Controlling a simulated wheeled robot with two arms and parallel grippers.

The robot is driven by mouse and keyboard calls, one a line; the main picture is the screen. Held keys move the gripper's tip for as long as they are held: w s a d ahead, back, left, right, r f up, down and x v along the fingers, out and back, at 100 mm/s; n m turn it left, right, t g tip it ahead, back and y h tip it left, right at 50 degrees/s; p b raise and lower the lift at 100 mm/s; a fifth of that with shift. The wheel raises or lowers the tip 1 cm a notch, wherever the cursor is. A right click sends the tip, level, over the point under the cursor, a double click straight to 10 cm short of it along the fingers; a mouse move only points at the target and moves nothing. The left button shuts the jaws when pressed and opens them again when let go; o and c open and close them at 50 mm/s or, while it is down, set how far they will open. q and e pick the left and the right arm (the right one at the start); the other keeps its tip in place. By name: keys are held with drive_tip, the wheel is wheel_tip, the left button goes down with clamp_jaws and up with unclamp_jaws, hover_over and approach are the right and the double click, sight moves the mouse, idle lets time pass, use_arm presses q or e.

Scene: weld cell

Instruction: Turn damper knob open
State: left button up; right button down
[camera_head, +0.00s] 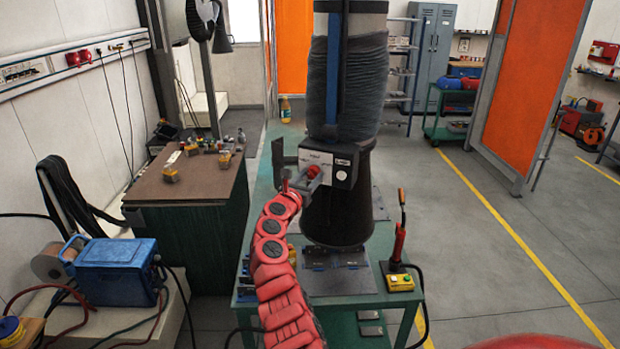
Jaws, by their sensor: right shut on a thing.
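A dark control box with a pale front plate (316,160) is mounted on the black extraction hood (338,205). A small red damper knob (313,171) shows at the front of the box. My right arm, red and jointed, reaches up from the bottom. Its gripper (304,181) is at the box front, shut on the knob. The fingers and the arm's end hide part of the knob, so its exact angle is hard to read. My left gripper is not in view.
The hood hangs above a green table with a grey plate (340,281). A torch with a red handle (398,240) stands on the right, beside a yellow button box (400,282). A brown-topped workbench (185,185) and blue welder (115,270) are left. Open floor lies right.

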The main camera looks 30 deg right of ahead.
drive_tip(key=m+b, duration=0.1)
drive_tip(key=m, duration=0.1)
drive_tip(key=m+b, duration=0.1)
drive_tip(key=b, duration=0.1)
drive_tip(key=m+b, duration=0.1)
drive_tip(key=m, duration=0.1)
drive_tip(key=shift+f+m, duration=0.3)
drive_tip(key=m+b, duration=0.9)
drive_tip(key=b, duration=0.1)
drive_tip(key=shift+m+b, duration=1)
drive_tip(key=shift+b, duration=0.15)
drive_tip(key=shift+r+m+b, duration=0.2)
drive_tip(key=shift+m+b, duration=0.4)
drive_tip(key=shift+m, duration=0.1)
drive_tip(key=shift+c, duration=1.8)
unclamp_jaws()
